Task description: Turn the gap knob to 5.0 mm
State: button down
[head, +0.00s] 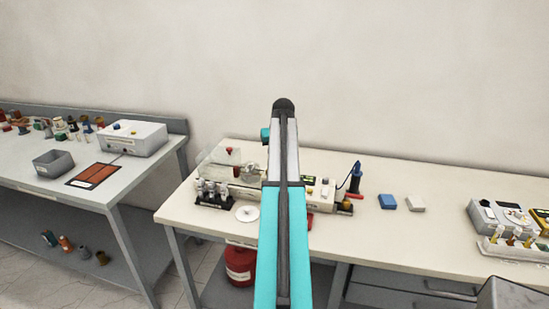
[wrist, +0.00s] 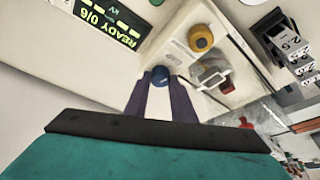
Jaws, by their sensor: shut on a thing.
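In the wrist view, my gripper (wrist: 161,82) reaches down onto a pale instrument case. Its two dark fingers close on a small round blue knob (wrist: 159,74), with one finger on each side. The blue knob appears to be the gap knob; no pointer or scale reading on it can be made out. A green-lit display (wrist: 108,22) beside it reads "READY 0/6" and "kV". In the head view, my arm covers the middle of the instrument (head: 245,192) and hides the gripper and the knob.
A yellow round knob (wrist: 200,38) and a clear cup-like part (wrist: 213,78) lie close to the fingers.

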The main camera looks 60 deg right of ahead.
jog(key=shift+s+d+n+y, duration=0.15)
jog(key=shift+n+y, duration=0.25)
jog(key=shift+n, duration=0.7)
jog(key=c, duration=1.5)
grip_release()
jog(key=shift+s, duration=0.1)
jog(key=shift+s+b+v, duration=0.2)
jog(key=shift+b+v, duration=1.4)
jog(key=shift+v, duration=5.25)
